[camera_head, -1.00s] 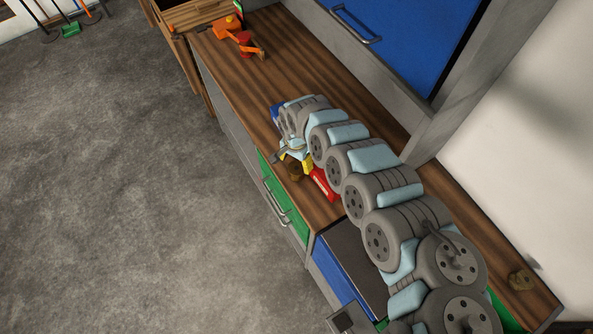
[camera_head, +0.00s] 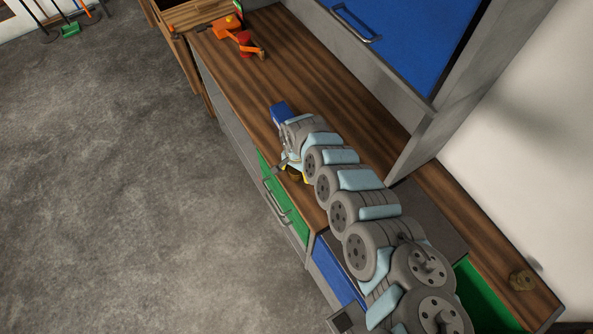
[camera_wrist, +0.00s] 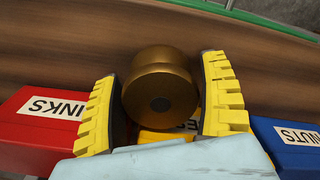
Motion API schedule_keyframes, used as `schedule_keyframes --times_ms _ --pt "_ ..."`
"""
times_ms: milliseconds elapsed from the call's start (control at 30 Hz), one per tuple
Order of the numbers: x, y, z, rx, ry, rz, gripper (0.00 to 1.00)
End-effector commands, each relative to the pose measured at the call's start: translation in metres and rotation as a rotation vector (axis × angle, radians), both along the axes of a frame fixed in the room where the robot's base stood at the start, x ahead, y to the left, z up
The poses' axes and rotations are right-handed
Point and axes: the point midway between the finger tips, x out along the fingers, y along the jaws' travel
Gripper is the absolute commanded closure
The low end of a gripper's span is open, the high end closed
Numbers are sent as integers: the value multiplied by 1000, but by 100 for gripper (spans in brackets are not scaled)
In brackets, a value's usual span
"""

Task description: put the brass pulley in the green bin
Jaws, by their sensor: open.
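The brass pulley (camera_wrist: 160,90), round and grooved, stands on the wooden worktop between the two yellow-and-black fingers of my gripper (camera_wrist: 164,78) in the wrist view. The fingers are open on both sides of it; the right one is close to it, and I cannot tell whether it touches. In the head view, the pulley (camera_head: 294,174) is a small brown shape beside my gripper (camera_head: 289,164), partly hidden. A green open-topped recess (camera_head: 482,300), which looks like the green bin, shows at lower right, partly hidden by my arm.
A red box (camera_wrist: 38,118), a blue box (camera_wrist: 296,140) and a yellow box (camera_wrist: 165,135) stand near the gripper. An orange tool (camera_head: 232,35) lies at the far end. A green drawer (camera_head: 286,212) faces the floor.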

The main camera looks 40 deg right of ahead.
Motion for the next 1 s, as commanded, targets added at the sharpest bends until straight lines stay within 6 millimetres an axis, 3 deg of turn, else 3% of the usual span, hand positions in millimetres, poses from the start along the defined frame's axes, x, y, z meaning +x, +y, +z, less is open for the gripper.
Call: schedule_keyframes --times_ms 300,367,500,1000 --pt "0 0 -3 0 1 1 24" --pt "0 0 -3 0 0 1 39" --pt "0 0 -3 0 0 1 79" --pt "1 0 9 -1 -1 2 79"
